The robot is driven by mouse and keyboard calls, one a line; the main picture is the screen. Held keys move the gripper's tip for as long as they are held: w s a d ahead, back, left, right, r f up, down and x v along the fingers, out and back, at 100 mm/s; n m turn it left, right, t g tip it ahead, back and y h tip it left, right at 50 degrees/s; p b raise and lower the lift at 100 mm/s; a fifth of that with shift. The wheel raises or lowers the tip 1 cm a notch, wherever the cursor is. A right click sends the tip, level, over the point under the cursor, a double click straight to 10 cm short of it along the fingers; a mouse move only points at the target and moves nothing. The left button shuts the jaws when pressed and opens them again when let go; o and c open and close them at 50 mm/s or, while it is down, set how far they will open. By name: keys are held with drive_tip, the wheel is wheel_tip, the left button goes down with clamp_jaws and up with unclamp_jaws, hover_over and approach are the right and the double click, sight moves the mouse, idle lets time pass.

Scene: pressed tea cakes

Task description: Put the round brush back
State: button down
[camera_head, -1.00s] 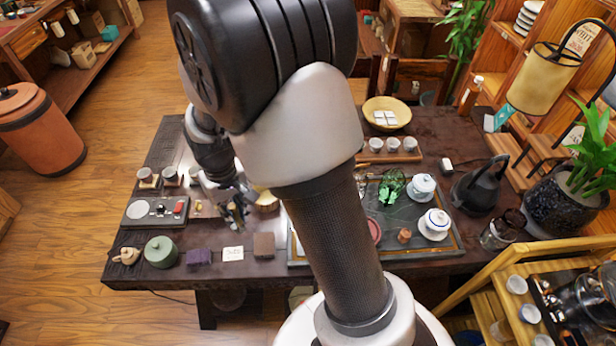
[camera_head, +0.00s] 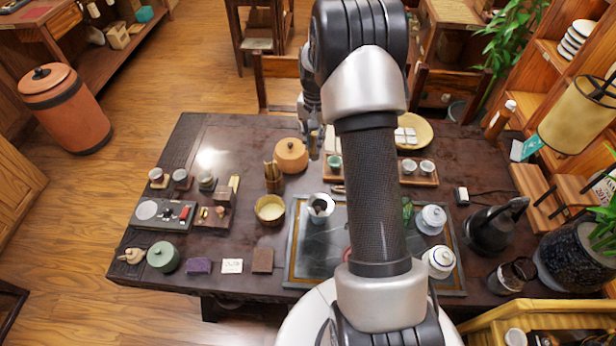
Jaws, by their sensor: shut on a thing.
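My gripper (camera_head: 314,148) is above the far middle of the dark tea table (camera_head: 232,238), near the orange-brown lidded pot (camera_head: 291,156). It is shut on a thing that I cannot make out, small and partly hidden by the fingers. I cannot pick out the round brush for certain anywhere. A white cup (camera_head: 320,208) with something dark inside stands at the far left edge of the dark tea tray (camera_head: 303,260).
A wooden cup board (camera_head: 418,181) with several small cups lies at the back, partly behind my arm. A yellow bowl (camera_head: 270,209) stands left of the tea tray. A black kettle (camera_head: 488,230) is at the right. The table is fairly clear at the back left.

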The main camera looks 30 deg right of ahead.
drive_tip(key=shift+m, duration=0.3)
drive_tip(key=shift+w+d+f+b, duration=0.1)
drive_tip(key=shift+d+f+b, duration=0.35)
drive_tip(key=shift+f, duration=2.9)
drive_tip(key=shift+w+d+f+b, duration=0.15)
drive_tip(key=shift+f+b, duration=0.55)
drive_tip(key=shift+f, duration=2.6)
drive_tip(key=shift+w+d+f+b, duration=0.1)
drive_tip(key=shift+d+f+b, duration=0.35)
drive_tip(key=shift+f, duration=2.9)
drive_tip(key=shift+s+a, duration=0.1)
drive_tip(key=shift+a, duration=0.05)
drive_tip(key=c, duration=2)
unclamp_jaws()
drive_tip(key=shift+f+b, duration=0.15)
drive_tip(key=shift+b, duration=0.15)
drive_tip(key=o, duration=0.4)
drive_tip(key=shift+o, duration=0.2)
